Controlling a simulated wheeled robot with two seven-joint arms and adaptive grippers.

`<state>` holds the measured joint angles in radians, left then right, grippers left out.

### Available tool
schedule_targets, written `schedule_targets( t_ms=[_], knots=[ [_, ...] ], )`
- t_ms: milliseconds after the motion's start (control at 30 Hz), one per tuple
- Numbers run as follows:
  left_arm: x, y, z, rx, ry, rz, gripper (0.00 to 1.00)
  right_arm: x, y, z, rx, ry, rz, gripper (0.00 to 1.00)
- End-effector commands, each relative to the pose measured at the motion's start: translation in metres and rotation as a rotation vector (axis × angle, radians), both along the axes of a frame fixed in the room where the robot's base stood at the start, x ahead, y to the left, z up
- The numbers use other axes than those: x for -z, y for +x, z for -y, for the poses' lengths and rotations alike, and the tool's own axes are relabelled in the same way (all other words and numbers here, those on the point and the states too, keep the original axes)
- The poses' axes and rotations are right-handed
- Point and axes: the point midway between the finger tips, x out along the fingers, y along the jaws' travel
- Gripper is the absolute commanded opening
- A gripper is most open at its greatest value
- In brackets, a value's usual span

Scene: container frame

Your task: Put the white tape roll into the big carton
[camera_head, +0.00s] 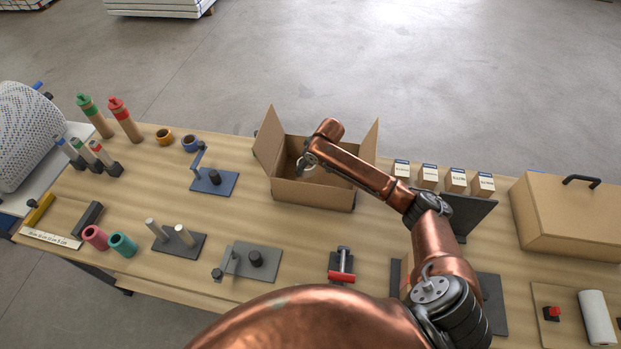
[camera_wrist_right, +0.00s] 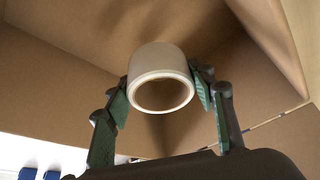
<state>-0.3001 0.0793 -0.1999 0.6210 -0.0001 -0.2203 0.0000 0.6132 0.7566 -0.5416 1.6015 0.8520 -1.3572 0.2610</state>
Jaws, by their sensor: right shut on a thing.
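The big carton (camera_head: 312,195) stands open on the table, with its side flaps raised. My right arm reaches over it, and my right gripper is down at the carton's opening. In the right wrist view my right gripper (camera_wrist_right: 163,97) is shut on the white tape roll (camera_wrist_right: 160,62), one finger on each side of it. Brown cardboard walls (camera_wrist_right: 62,62) surround the roll there. The roll shows only as a small pale spot inside the carton in the head view (camera_head: 306,170). I cannot tell whether it touches the carton floor. My left gripper is not in view.
Small boxes (camera_head: 428,177) and a dark plate stand right of the carton. A crank fixture (camera_head: 213,180) stands to its left, with orange (camera_head: 164,136) and blue (camera_head: 191,143) tape rolls behind it. A large lidded box (camera_head: 570,215) fills the right side.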

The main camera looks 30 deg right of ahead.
Motion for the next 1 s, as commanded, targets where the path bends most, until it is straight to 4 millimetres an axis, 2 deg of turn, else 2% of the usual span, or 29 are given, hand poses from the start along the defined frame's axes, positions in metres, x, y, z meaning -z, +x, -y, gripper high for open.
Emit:
schedule_targets(
  t_ms=[100,333,500,933,967,1000],
  knots=[
    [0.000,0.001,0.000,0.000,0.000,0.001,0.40,0.019,0.000,0.000,0.000,0.000,-0.001,0.26],
    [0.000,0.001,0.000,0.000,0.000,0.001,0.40,0.037,0.000,0.000,0.000,-0.001,0.000,0.26],
    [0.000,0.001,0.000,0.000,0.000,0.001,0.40,0.061,0.000,0.000,0.001,-0.001,0.000,0.26],
    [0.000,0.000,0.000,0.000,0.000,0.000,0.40,0.068,0.000,0.000,0.001,0.000,0.001,0.26],
    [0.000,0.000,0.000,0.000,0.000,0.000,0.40,0.068,0.000,0.000,0.000,0.000,0.002,0.52],
    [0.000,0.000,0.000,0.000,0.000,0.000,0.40,0.068,0.000,0.000,0.000,0.000,0.002,0.55]
  ],
)
